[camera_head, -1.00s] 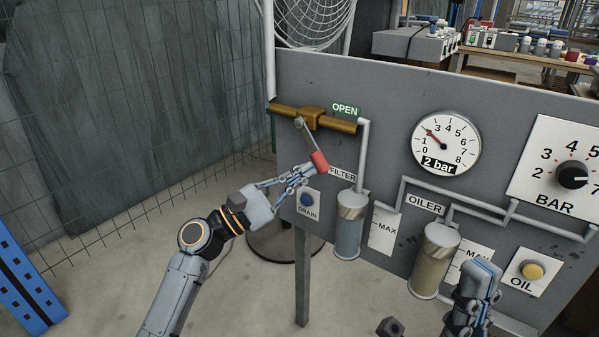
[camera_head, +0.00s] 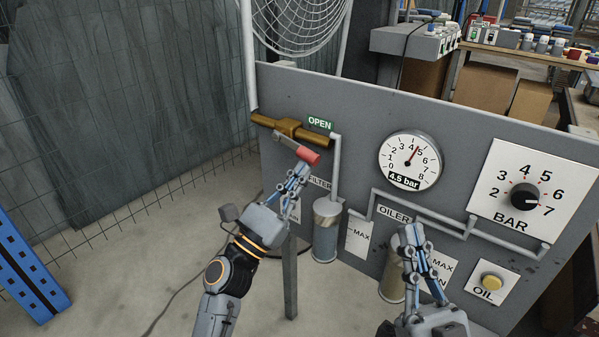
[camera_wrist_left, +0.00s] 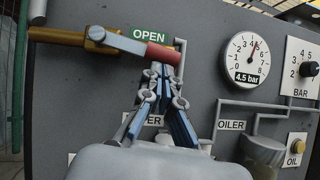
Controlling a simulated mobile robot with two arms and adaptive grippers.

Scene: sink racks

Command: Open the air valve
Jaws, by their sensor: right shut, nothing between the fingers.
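The air valve is a brass body (camera_head: 288,128) on a brass pipe, with a grey lever ending in a red grip (camera_head: 308,155). The lever slants slightly down to the right, close to the pipe's line, below the green OPEN label (camera_head: 319,124). In the left wrist view the red grip (camera_wrist_left: 163,54) lies across, just beyond my left fingertips. My left gripper (camera_head: 302,169) has its fingers together directly below the grip, touching or nearly touching it, not around it. My right gripper (camera_head: 411,236) is shut and empty in front of the oiler.
The round gauge (camera_head: 410,161) reads 4.5 bar. The BAR knob (camera_head: 524,197) and yellow OIL button (camera_head: 491,283) sit on the right of the panel. The filter cup (camera_head: 326,232) and oiler cup (camera_head: 392,280) stick out below. Open floor lies left.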

